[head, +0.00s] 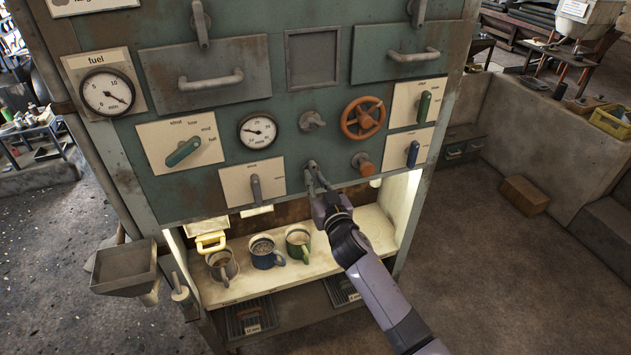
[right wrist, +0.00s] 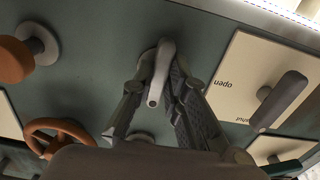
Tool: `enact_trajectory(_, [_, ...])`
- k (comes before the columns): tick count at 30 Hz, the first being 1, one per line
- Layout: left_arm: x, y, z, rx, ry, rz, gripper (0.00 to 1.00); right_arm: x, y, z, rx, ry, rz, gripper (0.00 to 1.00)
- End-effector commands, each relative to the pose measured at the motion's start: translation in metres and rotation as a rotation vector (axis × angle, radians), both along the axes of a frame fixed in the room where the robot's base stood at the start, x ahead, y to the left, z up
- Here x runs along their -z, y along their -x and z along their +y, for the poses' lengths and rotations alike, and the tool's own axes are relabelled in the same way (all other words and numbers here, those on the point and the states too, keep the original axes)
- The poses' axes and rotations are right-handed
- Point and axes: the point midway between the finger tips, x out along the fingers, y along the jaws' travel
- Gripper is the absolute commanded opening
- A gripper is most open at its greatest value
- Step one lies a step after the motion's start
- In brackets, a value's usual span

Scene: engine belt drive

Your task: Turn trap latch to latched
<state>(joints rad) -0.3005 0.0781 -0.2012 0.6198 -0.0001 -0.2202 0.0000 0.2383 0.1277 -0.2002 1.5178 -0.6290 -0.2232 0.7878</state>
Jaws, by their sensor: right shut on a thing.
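A small grey latch lever (head: 311,167) sits on the lower edge of the green panel, between the open/shut plate and the orange knob. No label for it is readable. In the right wrist view the same lever (right wrist: 161,75) stands out from a round base. My right gripper (head: 318,188) comes up from below and is shut on this lever. In the right wrist view the gripper's fingers (right wrist: 163,98) lie on both sides of the lever. My left gripper is not in view.
A grey selector on a cream plate (head: 236,182) is left of the lever. An orange knob (head: 363,163) and orange handwheel (head: 363,118) are to its right.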

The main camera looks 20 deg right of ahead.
Motion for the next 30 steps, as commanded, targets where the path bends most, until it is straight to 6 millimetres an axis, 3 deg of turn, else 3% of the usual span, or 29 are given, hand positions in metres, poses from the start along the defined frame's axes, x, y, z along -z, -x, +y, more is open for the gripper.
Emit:
enact_trajectory(3, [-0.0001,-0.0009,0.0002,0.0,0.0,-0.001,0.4,0.0001,0.0001,0.0003,-0.001,0.0,0.0,0.0])
enact_trajectory(17, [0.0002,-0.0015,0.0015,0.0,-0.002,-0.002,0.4,0.0002,0.0001,0.0003,-0.001,0.027,-0.001,0.0])
enact_trajectory(30, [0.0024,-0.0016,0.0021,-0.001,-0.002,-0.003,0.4,-0.0006,-0.0001,-0.0006,-0.001,0.317,-0.013,0.0])
